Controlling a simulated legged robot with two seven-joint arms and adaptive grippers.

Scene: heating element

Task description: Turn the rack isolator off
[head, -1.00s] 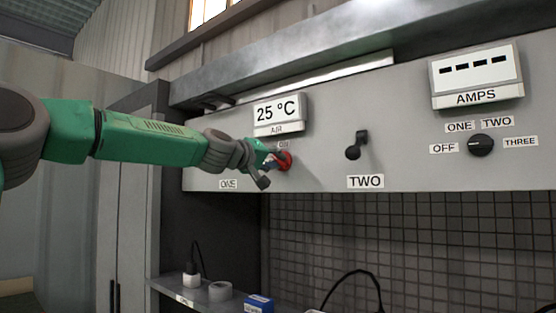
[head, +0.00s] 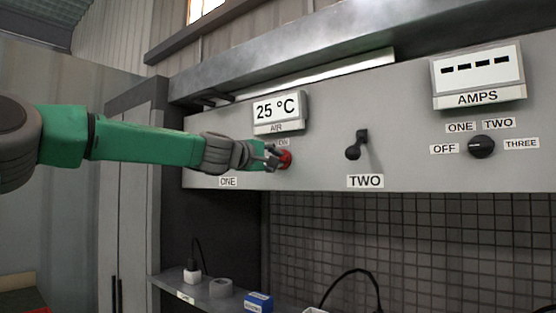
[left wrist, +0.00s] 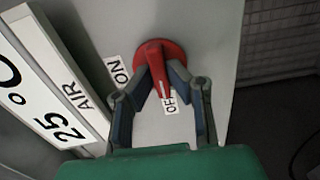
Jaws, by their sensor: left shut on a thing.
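The red rack isolator (head: 286,159) is a rotary switch on the grey panel, below the air temperature display. In the left wrist view its red handle (left wrist: 156,68) points toward the OFF label (left wrist: 169,104), partly covering it; the ON label (left wrist: 119,71) is to the left. My left gripper (head: 272,157) reaches it from the left. In the left wrist view its two fingers (left wrist: 160,92) are on either side of the handle and shut on it. In the head view my gripper hides part of the isolator. My right gripper is not in view.
The air display (head: 278,112) reads 25 °C just above the isolator. A black switch handle (head: 357,146) labelled TWO and an amps selector knob (head: 481,146) are to the right. A shelf (head: 205,295) with small items is below.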

